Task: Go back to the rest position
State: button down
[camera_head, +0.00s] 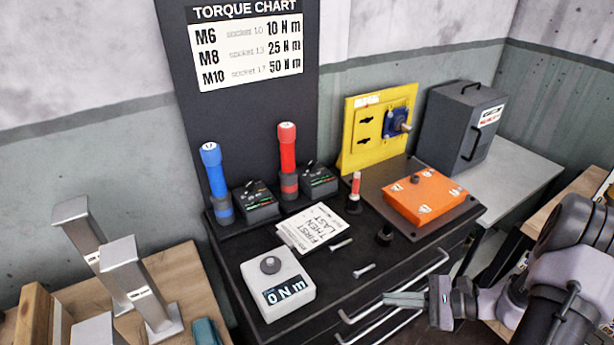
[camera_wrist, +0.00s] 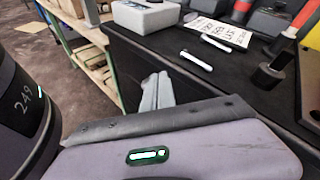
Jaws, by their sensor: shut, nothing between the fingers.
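My gripper (camera_head: 390,298) is in front of the black tool cabinet, beside its drawer handles, with its fingers pointing left. The fingers are shut and empty. In the wrist view the fingertips (camera_wrist: 163,78) show beyond my wrist's lilac housing, beside the cabinet's dark side. My arm comes in from the lower right of the head view. The cabinet top (camera_head: 245,242) carries the tools, all apart from my gripper.
A torque tester (camera_head: 278,285) reads 0 N m. Two bolts (camera_head: 364,271) lie near the front edge. Blue (camera_head: 215,180) and red (camera_head: 288,160) drivers stand behind. An orange box (camera_head: 424,198), yellow panel (camera_head: 362,140) and grey case (camera_head: 460,125) are at right. Drawer handles (camera_head: 400,290) jut out near my gripper.

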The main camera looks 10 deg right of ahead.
jog(key=s+a+r+n+g+h, duration=0.2)
jog(key=a+r+n+g+h, duration=0.1)
jog(key=a+r+n, duration=0.4)
jog(key=s+a+r+n+g+h, duration=0.2)
jog(key=a+r+g, duration=0.1)
jog(key=a+r, duration=0.4)
jog(key=s+a+r+n+t+h, duration=0.4)
jog(key=s+r+n+t+h, duration=0.1)
jog(key=s+r, duration=0.4)
jog(key=shift+a+r+n, duration=0.25)
jog(key=shift+r+n, duration=0.5)
jog(key=shift+n, duration=0.15)
